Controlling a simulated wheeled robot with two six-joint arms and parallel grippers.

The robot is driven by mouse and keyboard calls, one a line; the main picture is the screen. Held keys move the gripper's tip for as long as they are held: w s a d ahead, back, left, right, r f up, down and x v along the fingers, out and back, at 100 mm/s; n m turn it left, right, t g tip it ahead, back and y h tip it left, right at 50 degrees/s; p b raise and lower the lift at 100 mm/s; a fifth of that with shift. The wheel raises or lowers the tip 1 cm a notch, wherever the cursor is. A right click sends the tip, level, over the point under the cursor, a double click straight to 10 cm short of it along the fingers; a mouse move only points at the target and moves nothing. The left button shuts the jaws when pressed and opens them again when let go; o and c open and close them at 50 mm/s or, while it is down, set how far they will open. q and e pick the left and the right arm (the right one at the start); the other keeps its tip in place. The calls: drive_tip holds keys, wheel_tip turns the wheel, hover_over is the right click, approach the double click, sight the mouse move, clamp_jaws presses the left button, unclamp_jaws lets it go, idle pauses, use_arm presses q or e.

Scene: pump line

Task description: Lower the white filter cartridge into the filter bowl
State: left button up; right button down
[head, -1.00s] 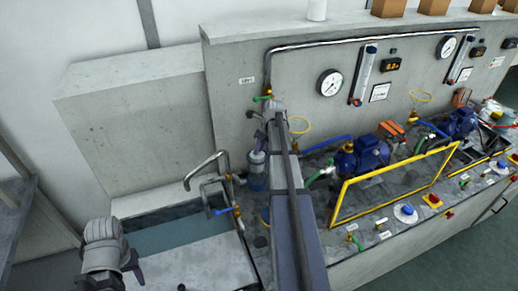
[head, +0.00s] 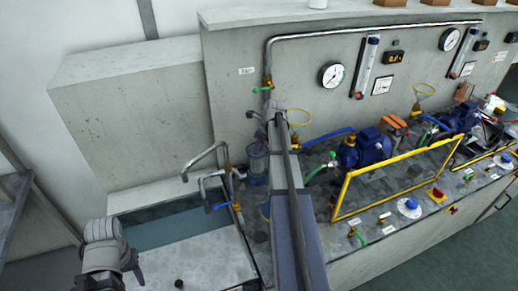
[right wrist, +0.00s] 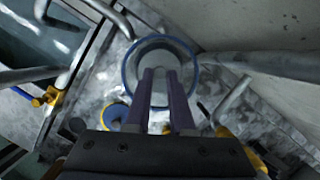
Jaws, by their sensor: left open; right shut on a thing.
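The clear, blue-tinted filter bowl (head: 258,165) stands upright on the bench, left of my right arm. In the right wrist view its round blue rim (right wrist: 127,68) surrounds the ends of my right gripper's fingers (right wrist: 167,75). My right gripper (head: 266,121) is shut on the white filter cartridge. A pale surface (right wrist: 160,50) shows inside the rim, but I cannot tell cartridge from bowl wall there. The fingers hide much of it, and how deep the cartridge sits is unclear. My left gripper (head: 124,278) is open and empty, low at the left, far from the bowl.
A bent metal pipe (head: 205,155) and a blue-handled valve (head: 222,206) stand left of the bowl. A grey wall rises close behind the bowl.

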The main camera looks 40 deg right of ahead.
drive_tip(key=shift+f, duration=0.15)
drive_tip(key=c, duration=0.7)
unclamp_jaws()
drive_tip(key=shift+c, duration=1.2)
wheel_tip(320, 180, up, 12)
drive_tip(key=p, duration=1.2)
drive_tip(key=shift+s, duration=0.1)
